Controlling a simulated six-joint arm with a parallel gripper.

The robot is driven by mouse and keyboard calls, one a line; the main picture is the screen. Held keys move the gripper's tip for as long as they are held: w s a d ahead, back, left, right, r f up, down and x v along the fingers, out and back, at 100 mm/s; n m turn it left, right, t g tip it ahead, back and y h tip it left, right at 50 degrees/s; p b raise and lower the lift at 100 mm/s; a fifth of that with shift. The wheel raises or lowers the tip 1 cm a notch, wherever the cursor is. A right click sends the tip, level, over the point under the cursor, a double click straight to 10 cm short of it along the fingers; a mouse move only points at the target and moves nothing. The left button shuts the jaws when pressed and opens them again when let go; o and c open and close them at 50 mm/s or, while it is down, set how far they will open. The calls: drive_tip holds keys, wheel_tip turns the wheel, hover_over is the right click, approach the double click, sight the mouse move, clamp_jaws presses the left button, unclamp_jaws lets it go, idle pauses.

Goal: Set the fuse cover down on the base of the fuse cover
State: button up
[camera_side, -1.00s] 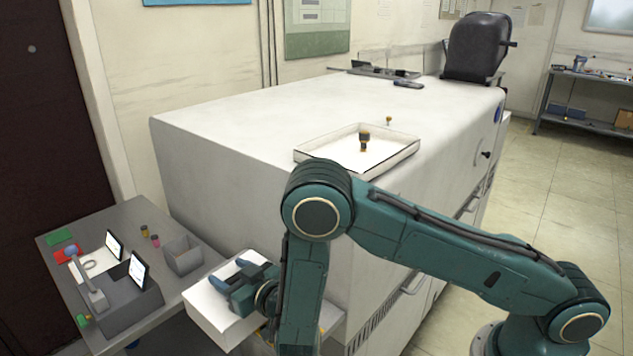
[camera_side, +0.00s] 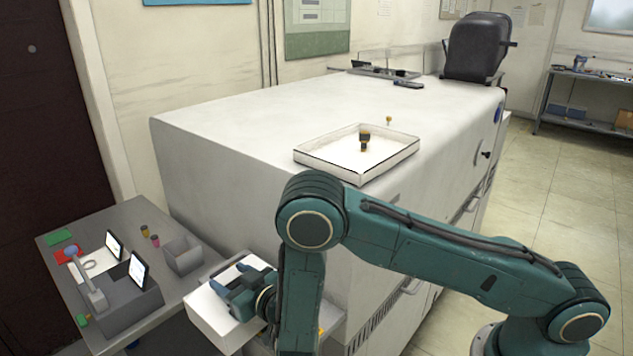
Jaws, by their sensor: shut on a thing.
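My gripper (camera_side: 233,280) is at the lower left, over a white box-shaped base (camera_side: 207,318) beside the grey side table. Its two dark blue fingers are closed on the pale fuse cover (camera_side: 232,274), which is mostly hidden by the fingers and hard to tell from the white base. The cover looks very low over the base. I cannot tell whether the two touch. My arm hides the right part of the base.
The grey side table (camera_side: 120,222) holds two small screens, a grey open box (camera_side: 183,255) and small coloured items.

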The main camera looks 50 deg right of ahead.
drive_tip(key=shift+f, duration=0.15)
drive_tip(key=o, duration=1.2)
drive_tip(key=shift+o, duration=0.2)
drive_tip(key=shift+s, duration=0.25)
wheel_tip(320, 180, up, 20)
idle(1.3)
idle(0.5)
